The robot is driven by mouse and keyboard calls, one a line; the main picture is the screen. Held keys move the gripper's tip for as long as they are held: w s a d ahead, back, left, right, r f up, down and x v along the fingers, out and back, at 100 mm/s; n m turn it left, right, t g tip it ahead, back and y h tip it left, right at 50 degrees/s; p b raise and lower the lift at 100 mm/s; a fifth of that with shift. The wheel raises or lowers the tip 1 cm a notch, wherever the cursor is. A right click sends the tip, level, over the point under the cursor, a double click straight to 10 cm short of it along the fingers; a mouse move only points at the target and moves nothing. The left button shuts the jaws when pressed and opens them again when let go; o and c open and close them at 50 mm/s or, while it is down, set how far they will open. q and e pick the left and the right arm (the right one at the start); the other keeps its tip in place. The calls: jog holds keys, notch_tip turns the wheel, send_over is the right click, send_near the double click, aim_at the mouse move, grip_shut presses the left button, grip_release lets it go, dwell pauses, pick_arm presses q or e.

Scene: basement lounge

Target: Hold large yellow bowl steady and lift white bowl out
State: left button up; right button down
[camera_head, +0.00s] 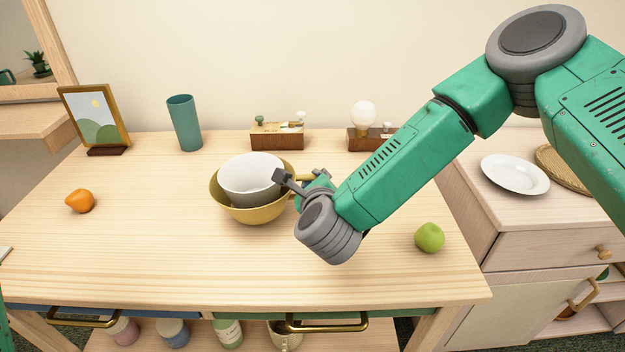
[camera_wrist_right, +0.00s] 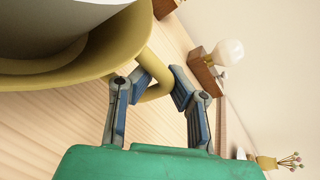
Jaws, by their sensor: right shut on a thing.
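The large yellow bowl (camera_head: 248,214) stands on the wooden table, and the white bowl (camera_head: 250,170) sits nested inside it, its rim above the yellow one. My right gripper (camera_head: 301,179) is at the yellow bowl's right side. In the right wrist view its fingers (camera_wrist_right: 160,86) are shut on the yellow bowl's looped handle (camera_wrist_right: 157,88). The yellow rim (camera_wrist_right: 132,38) and part of the white bowl (camera_wrist_right: 65,14) fill the upper left there. My left gripper is not in view.
A picture frame (camera_head: 97,118), teal cup (camera_head: 184,123), wooden box (camera_head: 277,136) and bulb lamp (camera_head: 363,117) stand along the back. The table's front left is clear.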

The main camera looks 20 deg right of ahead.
jog(key=shift+f, duration=0.15)
jog(key=shift+f+b, duration=0.85)
jog(key=shift+f, duration=0.1)
dwell(1.3)
